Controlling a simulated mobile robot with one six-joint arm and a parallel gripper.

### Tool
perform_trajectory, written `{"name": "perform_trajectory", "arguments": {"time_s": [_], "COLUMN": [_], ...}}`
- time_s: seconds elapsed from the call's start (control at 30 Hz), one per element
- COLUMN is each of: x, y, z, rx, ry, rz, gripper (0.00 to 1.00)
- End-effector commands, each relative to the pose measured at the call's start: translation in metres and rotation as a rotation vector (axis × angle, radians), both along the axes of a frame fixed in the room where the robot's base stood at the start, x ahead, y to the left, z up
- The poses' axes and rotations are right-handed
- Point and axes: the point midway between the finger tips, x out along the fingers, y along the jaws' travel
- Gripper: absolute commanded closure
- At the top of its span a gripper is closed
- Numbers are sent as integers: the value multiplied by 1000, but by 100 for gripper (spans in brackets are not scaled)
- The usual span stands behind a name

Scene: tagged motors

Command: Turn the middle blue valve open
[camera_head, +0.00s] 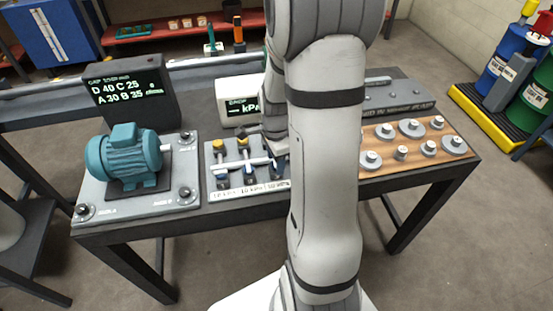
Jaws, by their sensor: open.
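The valve panel (212,190) is a light grey board with white pipes, on the table in front of the pressure display. Yellow-topped fittings stand at its back, and small dark blue valve handles sit along the pipes. The middle blue valve (248,174) shows small; I cannot tell its exact handle angle. My gripper (272,148) is over the right part of the panel, right of the middle valve. It is open, though my arm hides much of it and the panel's right end. I cannot tell whether it touches anything.
A teal motor (123,156) on a grey plate stands left of the panel, with a dark display (128,92) behind. The pressure display (238,103) stands behind the panel. A wooden board (425,163) with several round metal pieces lies to the right.

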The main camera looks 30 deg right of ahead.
Motion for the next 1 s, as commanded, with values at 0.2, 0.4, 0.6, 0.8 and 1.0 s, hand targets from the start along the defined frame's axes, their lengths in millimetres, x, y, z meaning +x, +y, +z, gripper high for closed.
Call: {"name": "perform_trajectory", "arguments": {"time_s": [0.2,0.4,0.6,0.8,1.0], "x": [1,0,-1,-1,-1], "y": [0,-1,0,0,0], "z": [36,64,74,74,74], "rx": [-2,-1,0,0,0], "ry": [-6,-3,-1,-1,-1], "rz": [0,0,0,0,0], "gripper": [50,50,50,50,50]}}
